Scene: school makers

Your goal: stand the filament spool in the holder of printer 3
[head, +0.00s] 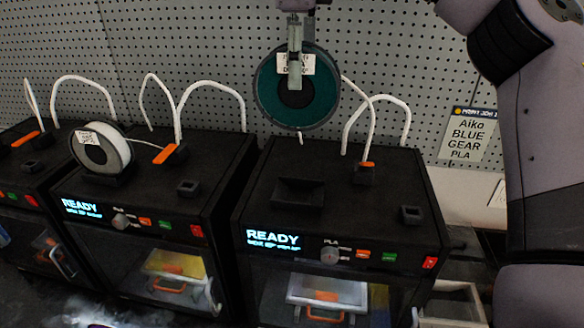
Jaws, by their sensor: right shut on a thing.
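A teal filament spool (319,97) with a dark rim and a white label hangs upright above the right-hand printer (330,165). My right gripper (295,70) comes down from above and is shut on the spool's upper part. The spool is apart from the black holder (298,192) on that printer's top, and the holder looks empty. The printer's screen reads READY; I cannot read a printer number. My left gripper is not in view.
The middle printer (215,165) carries a white spool (117,150) in its holder. Another printer (25,170) stands at far left. White tubes (372,112) arch up behind the printer tops. A sign (467,135) reading Aiko BLUE GEAR PLA hangs on the grey pegboard (200,40).

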